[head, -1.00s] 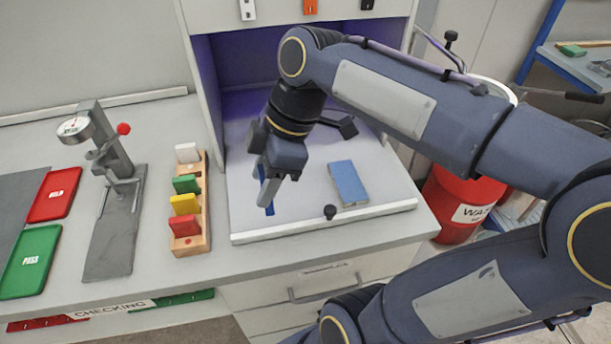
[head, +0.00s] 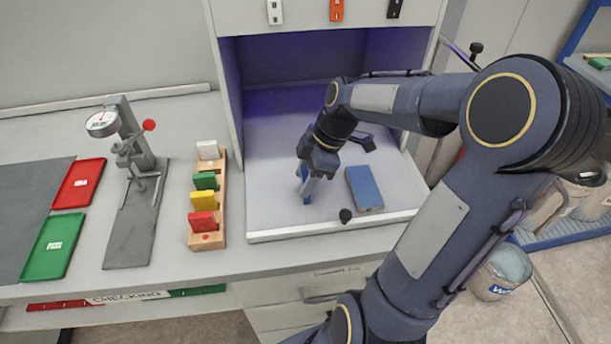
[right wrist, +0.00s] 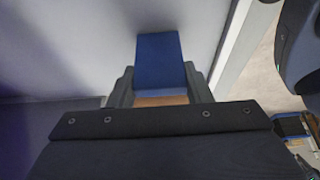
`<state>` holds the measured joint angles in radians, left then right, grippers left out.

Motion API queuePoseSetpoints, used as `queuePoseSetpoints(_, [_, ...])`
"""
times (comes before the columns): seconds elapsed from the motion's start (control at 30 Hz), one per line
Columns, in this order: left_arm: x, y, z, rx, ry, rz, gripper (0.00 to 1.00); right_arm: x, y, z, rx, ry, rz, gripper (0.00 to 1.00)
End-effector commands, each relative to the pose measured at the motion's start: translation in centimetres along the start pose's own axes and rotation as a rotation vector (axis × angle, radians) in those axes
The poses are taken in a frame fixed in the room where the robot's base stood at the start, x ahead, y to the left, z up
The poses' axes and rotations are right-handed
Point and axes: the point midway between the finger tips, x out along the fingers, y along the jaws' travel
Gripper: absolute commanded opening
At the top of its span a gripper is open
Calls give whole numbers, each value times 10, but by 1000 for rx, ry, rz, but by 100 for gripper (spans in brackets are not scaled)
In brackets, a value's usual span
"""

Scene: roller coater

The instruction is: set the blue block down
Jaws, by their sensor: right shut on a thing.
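My right gripper (head: 309,188) reaches down into the open booth and is shut on the blue block (right wrist: 160,62). In the right wrist view the block sits between the two dark fingers, with a wood-coloured part at its near end. In the head view the block is mostly hidden by the fingers, low over the booth floor (head: 270,205); I cannot tell whether it touches the floor. A flat pad with a blue top (head: 364,188) lies on the floor just right of the gripper, apart from it. My left gripper is not in view.
Left of the booth are a wooden rack (head: 207,240) with white, green, yellow and red blocks, a dial gauge stand (head: 135,220), a red tray (head: 80,183) and a green tray (head: 53,246).

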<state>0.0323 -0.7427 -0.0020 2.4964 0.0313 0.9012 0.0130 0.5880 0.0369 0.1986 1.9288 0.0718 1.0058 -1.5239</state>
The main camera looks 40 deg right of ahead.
Motion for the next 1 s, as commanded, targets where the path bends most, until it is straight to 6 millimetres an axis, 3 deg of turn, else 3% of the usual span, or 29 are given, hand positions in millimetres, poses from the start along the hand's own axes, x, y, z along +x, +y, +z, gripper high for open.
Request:
queuePoseSetpoints(0.4, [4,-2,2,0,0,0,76,7,0,3,0,0,1,23])
queuePoseSetpoints(0.43, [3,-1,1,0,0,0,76,5,0,2,0,0,1,49])
queuePoseSetpoints(0.57, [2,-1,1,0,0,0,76,5,0,2,0,0,1,66])
queuePoseSetpoints(0.83, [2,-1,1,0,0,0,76,4,0,2,0,0,1,67])
queuePoseSetpoints(1.0, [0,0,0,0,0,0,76,-8,1,1,1,0,5,67])
